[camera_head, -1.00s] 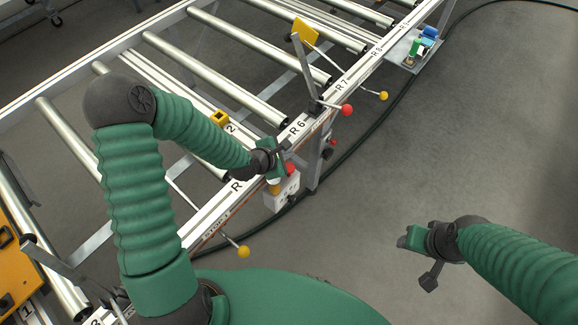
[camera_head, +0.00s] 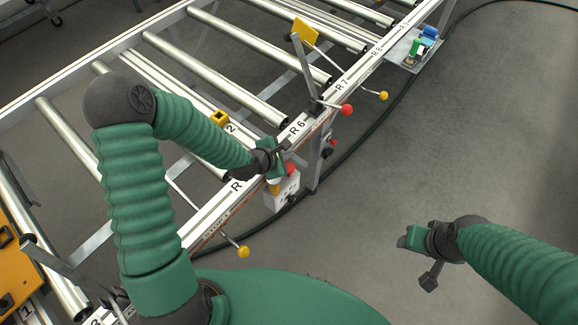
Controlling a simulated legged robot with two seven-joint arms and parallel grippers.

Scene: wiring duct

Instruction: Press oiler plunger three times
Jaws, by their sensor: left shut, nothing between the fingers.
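My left gripper (camera_head: 277,167) is at the near rail of the roller conveyor, by the R6 label, shut with nothing seen in it. Just below it is a white box (camera_head: 284,193) with a red button (camera_head: 291,169) and a small orange-yellow part (camera_head: 274,188). The gripper overlaps these parts, and I cannot tell whether it touches them. A green and white device with a blue top (camera_head: 421,44) stands on a plate at the upper right. I cannot tell which part is the oiler plunger. My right gripper (camera_head: 404,238) hangs over bare floor, away from the conveyor; its jaw opening is unclear.
The conveyor rail (camera_head: 345,83) runs diagonally with metal rollers behind it. Levers with a red knob (camera_head: 347,110) and yellow knobs (camera_head: 383,96) stick out from it, another yellow one (camera_head: 243,251) nearer me. A dark cable lies along the floor. The floor at right is clear.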

